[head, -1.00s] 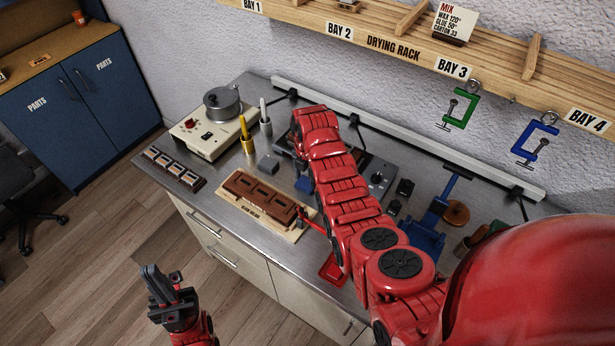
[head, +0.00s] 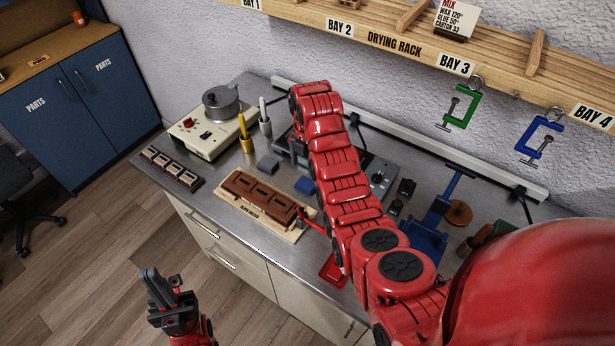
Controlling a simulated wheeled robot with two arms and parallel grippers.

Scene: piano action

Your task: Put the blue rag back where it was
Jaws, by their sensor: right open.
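A small dark blue piece (head: 305,185), which looks like the folded blue rag, lies on the steel bench just left of my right arm. It is too small to be sure of. My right arm reaches across the bench towards the back. My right gripper (head: 292,147) is mostly hidden under the arm's end; only a dark part shows, behind the blue piece and apart from it, with nothing visibly held. My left gripper (head: 172,300) is over the floor in front of the bench, away from everything; its jaw gap is unclear.
A brown block on a wooden board (head: 258,200) lies near the front edge. A grey block (head: 268,164), yellow and white holders, and a hot plate with a pot (head: 222,102) stand left. A red tray (head: 334,271) and blue stand (head: 425,238) are right. Clamps hang from the rack (head: 395,42).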

